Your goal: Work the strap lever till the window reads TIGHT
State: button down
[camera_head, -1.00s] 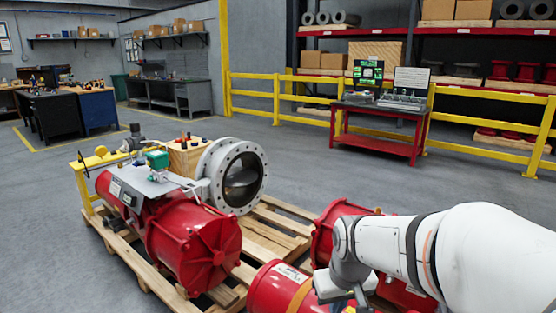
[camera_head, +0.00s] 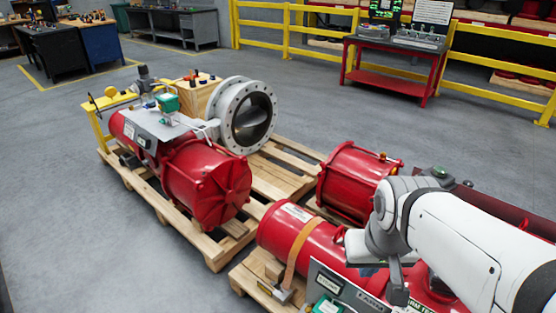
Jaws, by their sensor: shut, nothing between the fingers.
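An orange strap (camera_head: 301,246) runs over the red cylinder (camera_head: 270,232) of the near actuator, at the lower middle. Its lower end meets a small grey metal piece (camera_head: 285,294) near the pallet, which may be the strap's ratchet and lever. It is too small to tell. I cannot make out a window or the word TIGHT. My gripper (camera_head: 397,289) points down at the lower right, above the near actuator and to the right of the strap, apart from it. It is shut and empty; its fingertips are small and partly hidden by my wrist.
A grey labelled panel (camera_head: 352,290) and a green box (camera_head: 326,306) lie close to my gripper. A second red actuator (camera_head: 205,180) with a grey valve (camera_head: 247,115) stands on a wooden pallet (camera_head: 228,252) at left. Open floor (camera_head: 400,135) lies behind.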

aim_at(275, 284)
jog(key=u, duration=0.45)
jog(key=k, duration=1.3)
jog(key=u, duration=0.75)
jog(key=i, duration=2.05)
jog(key=z, duration=0.65)
jog(key=k, duration=0.95)
jog(key=z, duration=0.2)
jog(key=i, duration=0.95)
jog(key=u, duration=0.1)
